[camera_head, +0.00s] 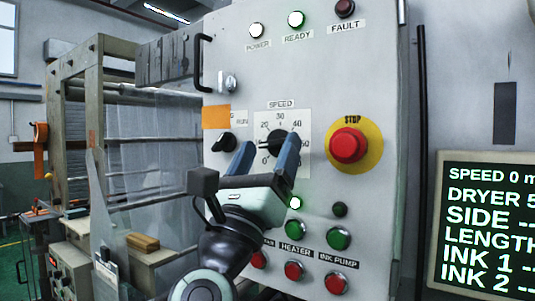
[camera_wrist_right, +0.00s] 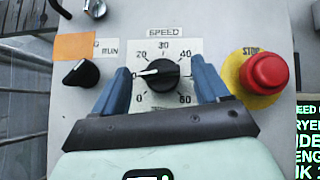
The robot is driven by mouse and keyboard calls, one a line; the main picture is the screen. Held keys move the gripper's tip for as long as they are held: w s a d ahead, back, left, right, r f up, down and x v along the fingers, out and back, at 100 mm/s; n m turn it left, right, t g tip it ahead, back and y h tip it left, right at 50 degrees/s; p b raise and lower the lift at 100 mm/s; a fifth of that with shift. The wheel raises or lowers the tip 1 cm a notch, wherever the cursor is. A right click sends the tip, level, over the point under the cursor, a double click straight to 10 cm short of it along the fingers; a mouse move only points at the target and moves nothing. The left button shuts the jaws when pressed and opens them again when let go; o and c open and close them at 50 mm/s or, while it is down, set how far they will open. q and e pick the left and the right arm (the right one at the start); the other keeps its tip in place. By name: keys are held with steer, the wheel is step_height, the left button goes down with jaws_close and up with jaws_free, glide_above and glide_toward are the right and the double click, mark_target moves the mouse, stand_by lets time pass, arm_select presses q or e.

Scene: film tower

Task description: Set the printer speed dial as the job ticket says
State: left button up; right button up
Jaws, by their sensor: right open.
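The speed dial has a black knob (camera_wrist_right: 163,74) on a white scale plate marked from 0 to 60. Its white pointer points left, between the 0 and 20 marks; the mark there is hidden by a finger. In the head view the knob (camera_head: 280,143) shows partly behind the fingers. My right gripper (camera_head: 267,147) is open, its blue fingers on either side of the knob; in the wrist view the gripper (camera_wrist_right: 159,68) shows gaps to the knob. I see no readable job ticket. My left gripper is not in view.
A red STOP button (camera_head: 347,146) on a yellow disc sits close right of the dial. A black RUN selector (camera_head: 218,143) sits left, below an orange patch (camera_head: 216,117). Heater and ink pump buttons (camera_head: 338,238) are below. A screen (camera_head: 487,225) at right reads SPEED 0.

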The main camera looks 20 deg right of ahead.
steer(key=b+v, duration=0.6)
steer(key=v, duration=0.7)
steer(key=shift+b, duration=0.4)
